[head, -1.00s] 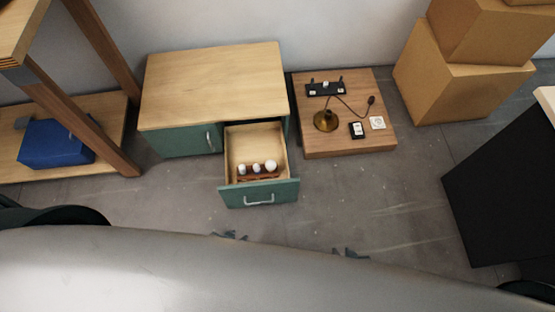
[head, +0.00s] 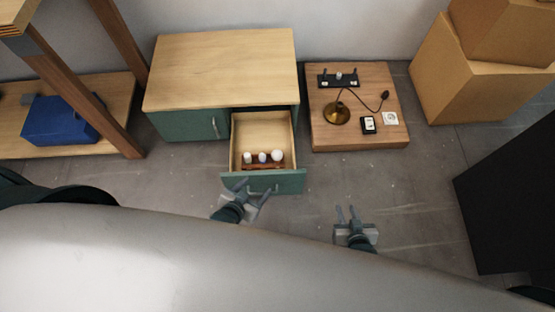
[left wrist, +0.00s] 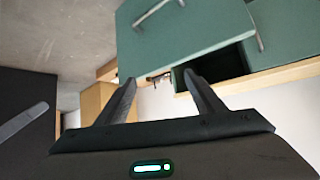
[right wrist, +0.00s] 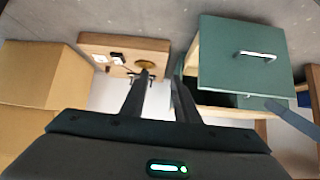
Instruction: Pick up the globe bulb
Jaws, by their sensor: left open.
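The globe bulb (head: 278,155) is the round, white, rightmost one of three bulbs. They stand in a brown holder (head: 262,167) inside the open drawer (head: 290,140) of the green cabinet. My left gripper (head: 254,189) is open and empty at the drawer's front, near its handle and to the left of the globe bulb. In the left wrist view its fingers (left wrist: 160,80) are apart before the green drawer front, and the bulbs are hidden. My right gripper (head: 347,211) is open and empty over the floor, right of the drawer; its parted fingers also show in the right wrist view (right wrist: 162,75).
A low wooden platform (head: 325,125) right of the cabinet holds a brass lamp base (head: 337,115) with a cord, a black tray (head: 339,79) and small parts. Cardboard boxes (head: 480,90) stand at the right. A blue box (head: 60,120) sits on the left shelf.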

